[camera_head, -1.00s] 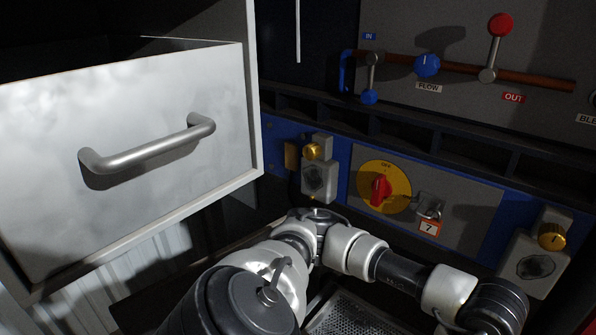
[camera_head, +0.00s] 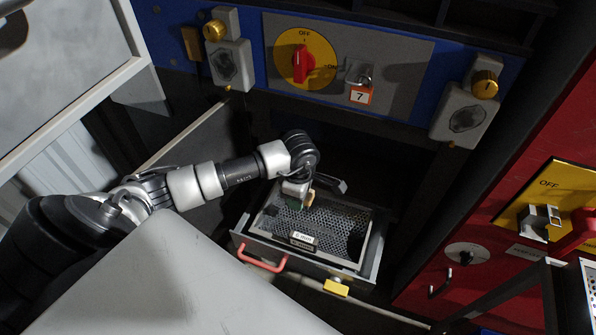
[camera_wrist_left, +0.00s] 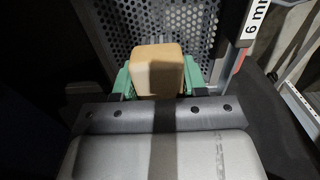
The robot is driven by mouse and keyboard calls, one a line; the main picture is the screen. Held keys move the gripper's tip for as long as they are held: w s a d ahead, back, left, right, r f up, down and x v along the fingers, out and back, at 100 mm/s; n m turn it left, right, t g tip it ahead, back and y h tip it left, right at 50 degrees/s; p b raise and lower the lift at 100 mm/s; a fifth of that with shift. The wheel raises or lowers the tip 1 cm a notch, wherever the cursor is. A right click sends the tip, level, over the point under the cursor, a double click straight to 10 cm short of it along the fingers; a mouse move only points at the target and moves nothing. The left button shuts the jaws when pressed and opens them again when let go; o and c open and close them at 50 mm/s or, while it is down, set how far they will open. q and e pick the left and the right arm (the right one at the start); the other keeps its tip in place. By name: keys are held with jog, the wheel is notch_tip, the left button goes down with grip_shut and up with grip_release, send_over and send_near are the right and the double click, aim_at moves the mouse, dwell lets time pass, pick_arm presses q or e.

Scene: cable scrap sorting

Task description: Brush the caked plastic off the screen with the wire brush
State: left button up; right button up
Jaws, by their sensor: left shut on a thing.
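The screen (camera_head: 318,219) is a perforated metal plate lying in an open, shallow tray drawer (camera_head: 372,262) with a red handle. Its holes also show in the left wrist view (camera_wrist_left: 122,32). Its right part looks darker; I cannot tell whether that is caked plastic or shadow. My left gripper (camera_head: 298,200) is over the screen's back left part. Its green fingers (camera_wrist_left: 157,80) are shut on a pale wooden block, the wire brush (camera_wrist_left: 156,68). The bristles are hidden, so I cannot tell whether they touch the screen. My right gripper is not in view.
A blue panel with a red rotary switch (camera_head: 301,64) and a padlock with tag 7 (camera_head: 361,95) stands behind the tray. A red cabinet (camera_head: 545,120) is at the right. A white drawer (camera_head: 75,60) juts in at upper left.

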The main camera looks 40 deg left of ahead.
pick_arm(q)
jog(key=shift+f+b, duration=0.45)
jog(key=shift+f, duration=0.15)
jog(key=b, duration=0.4)
send_over(299, 221)
notch_tip(299, 221, down, 6)
jog(key=shift+s+r, duration=0.1)
jog(key=shift+r, duration=0.05)
jog(key=shift+f+b, duration=0.3)
jog(key=shift+f, duration=0.1)
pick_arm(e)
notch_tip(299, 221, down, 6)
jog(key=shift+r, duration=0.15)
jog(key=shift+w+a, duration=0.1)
pick_arm(q)
jog(key=shift+f, duration=0.1)
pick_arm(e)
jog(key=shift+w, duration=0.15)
pick_arm(q)
jog(key=shift+f, duration=0.15)
jog(key=shift+f+b, duration=0.1)
jog(key=shift+b, duration=0.2)
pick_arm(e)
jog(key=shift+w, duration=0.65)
pick_arm(q)
jog(key=shift+f+b, duration=0.4)
jog(key=shift+f, duration=0.05)
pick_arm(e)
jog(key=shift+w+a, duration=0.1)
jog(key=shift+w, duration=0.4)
